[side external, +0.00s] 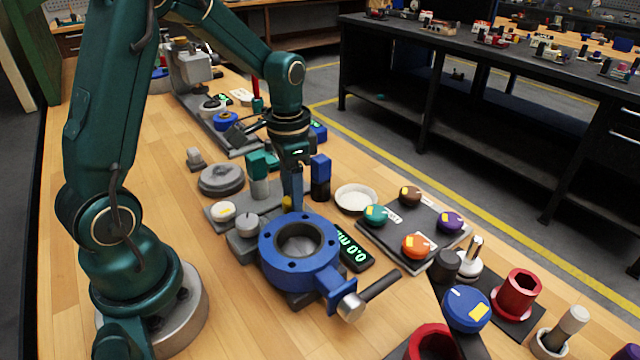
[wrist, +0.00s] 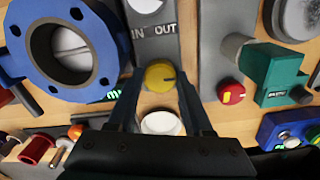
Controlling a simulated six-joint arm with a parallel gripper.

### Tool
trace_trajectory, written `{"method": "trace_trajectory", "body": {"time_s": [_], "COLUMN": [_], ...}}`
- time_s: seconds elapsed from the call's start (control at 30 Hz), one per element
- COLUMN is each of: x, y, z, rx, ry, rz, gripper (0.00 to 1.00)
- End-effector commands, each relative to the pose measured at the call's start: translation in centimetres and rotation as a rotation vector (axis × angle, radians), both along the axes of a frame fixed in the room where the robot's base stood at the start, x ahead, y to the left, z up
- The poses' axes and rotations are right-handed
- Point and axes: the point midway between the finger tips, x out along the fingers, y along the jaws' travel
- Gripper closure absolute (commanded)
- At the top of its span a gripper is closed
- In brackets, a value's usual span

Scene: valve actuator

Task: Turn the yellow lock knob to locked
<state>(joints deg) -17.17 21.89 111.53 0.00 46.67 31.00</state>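The yellow lock knob (wrist: 160,76) is a round cap with a dark mark on its right side in the wrist view. In the side view only a small yellow part (side external: 287,203) shows behind the blue valve ring, beside my finger. My gripper (wrist: 158,78) points down over the knob, with one finger on each side of it. The blue valve body (side external: 300,252) stands close by and also shows in the wrist view (wrist: 38,62). Any lock-position label at the knob is not readable.
A grey plate marked IN and OUT (wrist: 152,50) is beside the knob. A white dish (side external: 356,187) and a teal block device (wrist: 272,75) are near. A tray with several coloured knobs (side external: 440,225) lies to the right. Bare wood shows at the front left.

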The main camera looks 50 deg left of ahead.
Motion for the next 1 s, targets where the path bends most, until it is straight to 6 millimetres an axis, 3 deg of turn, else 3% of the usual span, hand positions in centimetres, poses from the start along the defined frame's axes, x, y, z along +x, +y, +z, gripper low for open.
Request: {"method": "trace_trajectory", "body": {"time_s": [0.03, 0.07, 0.4, 0.73, 1.0], "x": [0.0, 0.0, 0.1, 0.1, 0.0], "y": [0.0, 0.0, 0.0, 0.0, 0.0], "z": [0.0, 0.0, 0.2, 4.1, 5.2], "rx": [0.000, 0.000, 0.000, 0.002, 0.001], "ry": [0.000, 0.000, -0.002, -0.007, -0.001], "rz": [-0.001, -0.001, 0.001, 0.001, 0.000], "gripper": [0.28, 0.21, 0.21, 0.21, 0.21]}}
